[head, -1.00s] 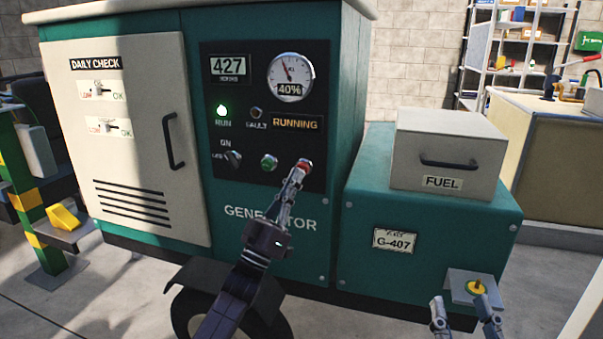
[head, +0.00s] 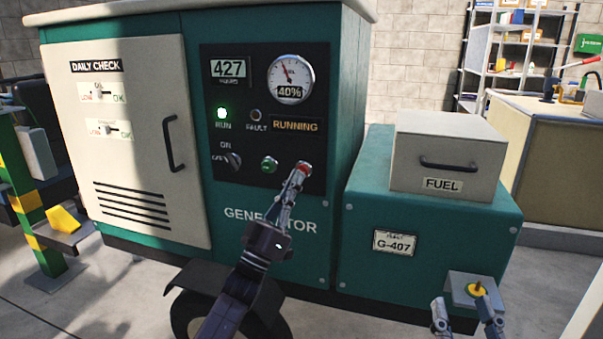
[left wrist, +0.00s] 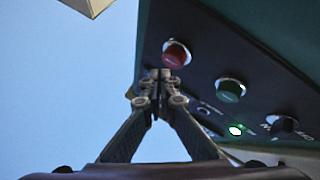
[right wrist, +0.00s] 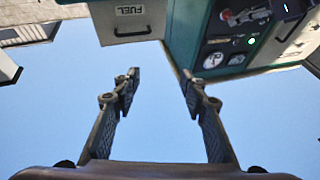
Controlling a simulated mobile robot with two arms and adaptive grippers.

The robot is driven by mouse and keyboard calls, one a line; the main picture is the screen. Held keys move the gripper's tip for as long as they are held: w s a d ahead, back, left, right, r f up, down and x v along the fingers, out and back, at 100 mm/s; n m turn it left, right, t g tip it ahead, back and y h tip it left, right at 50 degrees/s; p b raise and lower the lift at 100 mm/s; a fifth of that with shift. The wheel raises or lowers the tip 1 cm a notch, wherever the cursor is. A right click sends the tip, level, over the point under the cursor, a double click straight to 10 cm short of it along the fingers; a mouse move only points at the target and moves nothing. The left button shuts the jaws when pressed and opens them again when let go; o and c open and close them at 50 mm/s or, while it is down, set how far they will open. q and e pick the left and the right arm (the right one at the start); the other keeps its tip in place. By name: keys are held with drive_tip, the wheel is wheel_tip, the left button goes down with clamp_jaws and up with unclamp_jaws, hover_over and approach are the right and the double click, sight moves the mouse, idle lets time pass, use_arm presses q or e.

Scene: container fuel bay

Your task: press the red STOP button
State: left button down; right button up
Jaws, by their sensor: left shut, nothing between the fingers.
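The red STOP button (left wrist: 177,54) sits on the dark control panel of the green generator. In the left wrist view its red cap stands out just above and right of the fingertips; I cannot tell whether they touch it. My left gripper (left wrist: 158,76) is shut and empty. In the head view my left gripper (head: 302,168) is in front of the button and partly hides it. My right gripper (right wrist: 158,77) is open and empty; in the head view it is at the lower right, near a yellow-topped knob (head: 477,289).
A green button (head: 269,164) and a rotary switch (head: 234,159) are left of the STOP button. The RUN lamp (head: 222,113) glows green and the sign (head: 296,125) reads RUNNING. The FUEL box (head: 450,150) stands on the lower green housing at the right.

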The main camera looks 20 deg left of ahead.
use_arm(q)
drive_tip(key=shift+w, duration=0.1)
use_arm(e)
drive_tip(key=shift+r, duration=0.1)
idle(0.5)
use_arm(q)
drive_tip(key=shift+w, duration=0.3)
use_arm(e)
drive_tip(key=shift+s+r+t, duration=0.45)
drive_tip(key=shift+r+t, duration=0.05)
drive_tip(key=shift+r, duration=0.3)
use_arm(q)
drive_tip(key=shift+w+b, duration=0.1)
drive_tip(key=shift+b, duration=0.2)
use_arm(e)
drive_tip(key=shift+s+r, duration=0.1)
drive_tip(key=shift+r, duration=0.1)
